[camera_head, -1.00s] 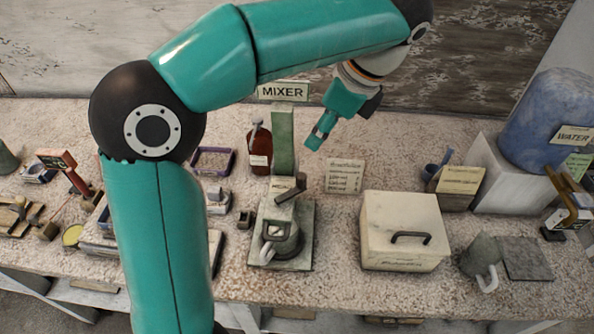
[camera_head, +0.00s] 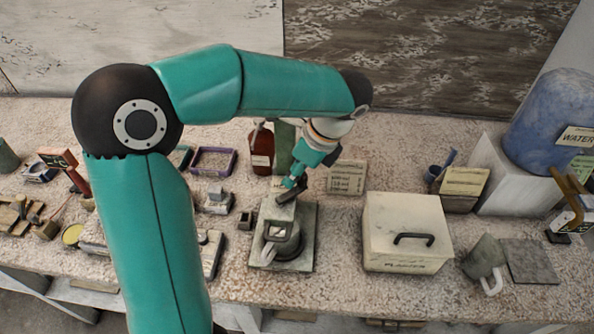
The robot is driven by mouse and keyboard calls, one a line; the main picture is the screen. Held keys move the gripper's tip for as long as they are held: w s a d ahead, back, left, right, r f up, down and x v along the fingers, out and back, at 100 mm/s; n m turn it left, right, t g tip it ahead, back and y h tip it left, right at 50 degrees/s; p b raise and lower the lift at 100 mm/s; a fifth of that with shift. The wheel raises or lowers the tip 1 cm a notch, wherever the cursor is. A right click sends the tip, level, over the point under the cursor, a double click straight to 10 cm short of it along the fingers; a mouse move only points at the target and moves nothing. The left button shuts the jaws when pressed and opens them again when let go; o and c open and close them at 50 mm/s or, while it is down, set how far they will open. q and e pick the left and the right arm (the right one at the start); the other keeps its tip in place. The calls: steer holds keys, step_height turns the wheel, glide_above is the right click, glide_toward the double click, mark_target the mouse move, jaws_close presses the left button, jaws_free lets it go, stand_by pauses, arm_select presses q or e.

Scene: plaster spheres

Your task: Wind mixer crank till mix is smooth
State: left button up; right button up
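The mix inside cannot be made out. The dark crank (camera_head: 285,198) sits at the top of the mixer head, above the jug. My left gripper (camera_head: 291,187) points down at the crank with its fingertips at or against it. The fingers are too small to tell whether they are closed on it. My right gripper is not in view.
A lidded cream plaster box (camera_head: 405,222) stands right of the mixer. Farther right are another jug (camera_head: 483,257) and a blue water tank (camera_head: 550,122). A brown bottle (camera_head: 262,150) stands behind the mixer. Small tools and trays crowd the left. The bench front is mostly clear.

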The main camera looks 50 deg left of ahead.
arm_select(q)
steer(key=shift+s+r, duration=0.1)
jaws_close()
steer(key=shift+r, duration=0.1)
stand_by(0.9)
steer(key=shift+c, duration=1)
jaws_free()
steer(key=shift+o, duration=1)
steer(key=shift+w, duration=0.2)
